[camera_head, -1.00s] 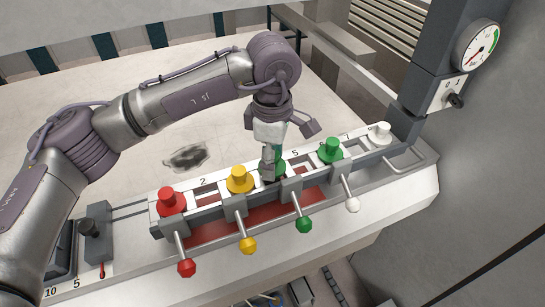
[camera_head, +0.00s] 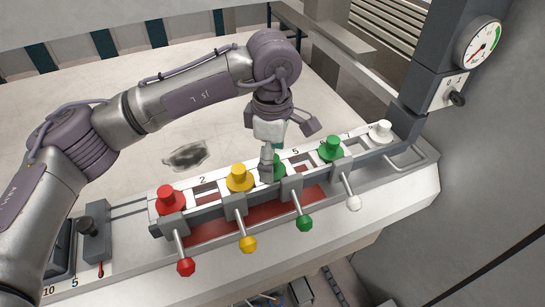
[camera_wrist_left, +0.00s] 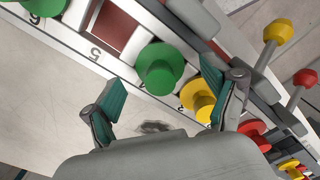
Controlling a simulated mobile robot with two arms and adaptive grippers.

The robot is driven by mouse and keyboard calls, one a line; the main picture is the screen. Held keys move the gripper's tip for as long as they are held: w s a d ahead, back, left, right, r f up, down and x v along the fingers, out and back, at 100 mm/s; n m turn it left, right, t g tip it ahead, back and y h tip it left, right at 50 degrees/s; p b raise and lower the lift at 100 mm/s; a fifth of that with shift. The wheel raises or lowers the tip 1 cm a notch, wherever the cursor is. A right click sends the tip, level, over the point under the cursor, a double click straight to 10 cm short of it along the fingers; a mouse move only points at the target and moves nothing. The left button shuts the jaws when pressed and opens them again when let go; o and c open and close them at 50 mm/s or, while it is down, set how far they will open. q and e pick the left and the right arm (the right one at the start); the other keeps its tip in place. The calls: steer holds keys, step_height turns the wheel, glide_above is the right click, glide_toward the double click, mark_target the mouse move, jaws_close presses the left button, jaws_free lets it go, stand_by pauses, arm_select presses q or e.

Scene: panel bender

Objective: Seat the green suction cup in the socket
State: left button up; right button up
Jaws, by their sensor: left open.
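A green suction cup (camera_head: 280,166) stands in the middle of the white rail, right of the yellow cup. In the left wrist view this green cup (camera_wrist_left: 160,68) shows from above, ahead of and between the spread fingers. My left gripper (camera_head: 268,172) is open just left of it and partly hides it; whether they touch cannot be told. Its two teal-padded fingers (camera_wrist_left: 165,92) hold nothing. A second green cup (camera_head: 331,148) stands farther right on the rail. Which opening is the socket cannot be told. My right gripper is in neither view.
Red (camera_head: 170,200), yellow (camera_head: 240,179) and white (camera_head: 380,131) cups share the rail. Levers with coloured knobs, such as the green knob (camera_head: 304,223), stick out in front. A square opening (camera_wrist_left: 115,28) shows beside the number 5. A gauge (camera_head: 480,45) stands at right.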

arm_select(q)
step_height(320, 180, up, 12)
steer(key=shift+f, duration=0.2)
stand_by(0.5)
